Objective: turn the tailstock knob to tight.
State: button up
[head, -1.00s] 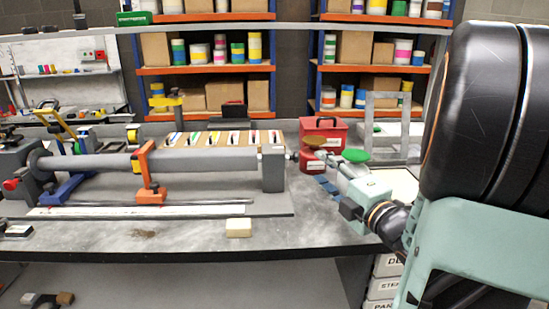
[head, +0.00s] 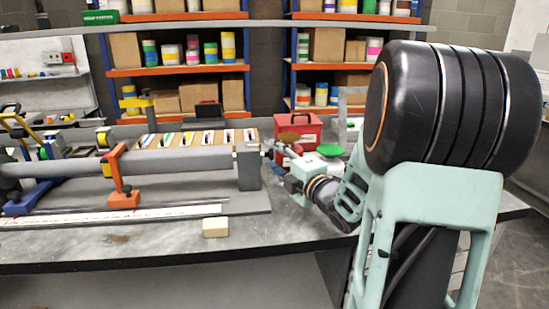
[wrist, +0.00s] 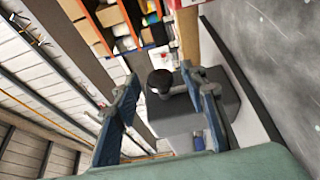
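The tailstock is a grey upright block (head: 249,166) at the right end of the long grey tube (head: 180,162) on the bench. In the wrist view, a black round knob (wrist: 160,80) stands out from the grey tailstock block (wrist: 180,125). My gripper (wrist: 161,78) is open, with one finger to each side of the knob in that view. Whether either finger touches the knob I cannot tell. In the head view my gripper (head: 272,157) is just right of the tailstock; the knob cannot be made out there.
A red case (head: 299,132) stands behind my gripper. An orange clamp (head: 120,178) stands by the tube. A pale block (head: 215,227) lies near the bench's front edge. A row of coloured strips on a board (head: 195,138) lies behind the tube. The front bench top is mostly clear.

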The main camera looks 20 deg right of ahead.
grip_shut()
jog(key=shift+r+p, duration=0.25)
jog(key=shift+p, duration=0.55)
